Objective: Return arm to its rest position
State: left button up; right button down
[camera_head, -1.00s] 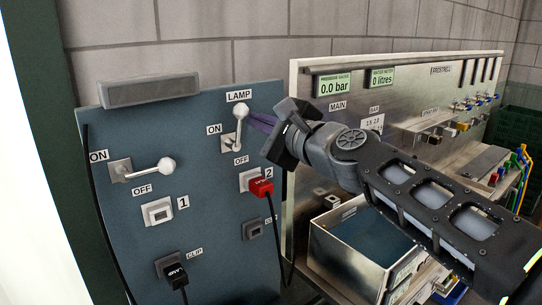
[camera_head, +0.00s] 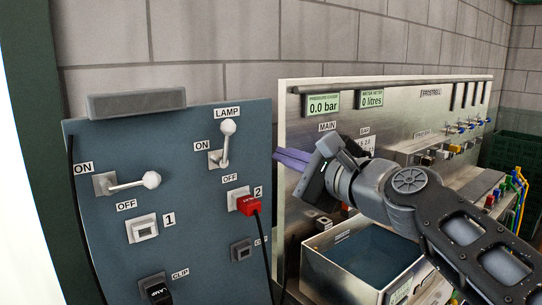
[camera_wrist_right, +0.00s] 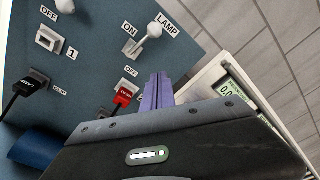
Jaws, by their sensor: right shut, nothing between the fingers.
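My right gripper (camera_head: 292,159) is shut and empty, its purple fingers pointing left, in front of the metal panel and right of the blue board (camera_head: 185,270). In the right wrist view its fingers (camera_wrist_right: 156,92) are together, with the board beyond them. The LAMP lever (camera_head: 226,143) on the board points up toward ON, apart from my fingers. The other lever (camera_head: 133,185) lies sideways, its knob to the right. A red plug (camera_head: 248,204) sits in socket 2. My left gripper is not in view.
The metal panel (camera_head: 300,115) carries displays reading 0.0 bar and 0 litres. An open metal box (camera_head: 340,282) with a blue inside stands below my right wrist. A black plug (camera_head: 156,292) and cables hang at the board. Colored cables (camera_head: 517,190) are at far right.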

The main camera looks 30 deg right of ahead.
jog(key=shift+s+d, duration=0.1)
jog(key=shift+s, duration=0.9)
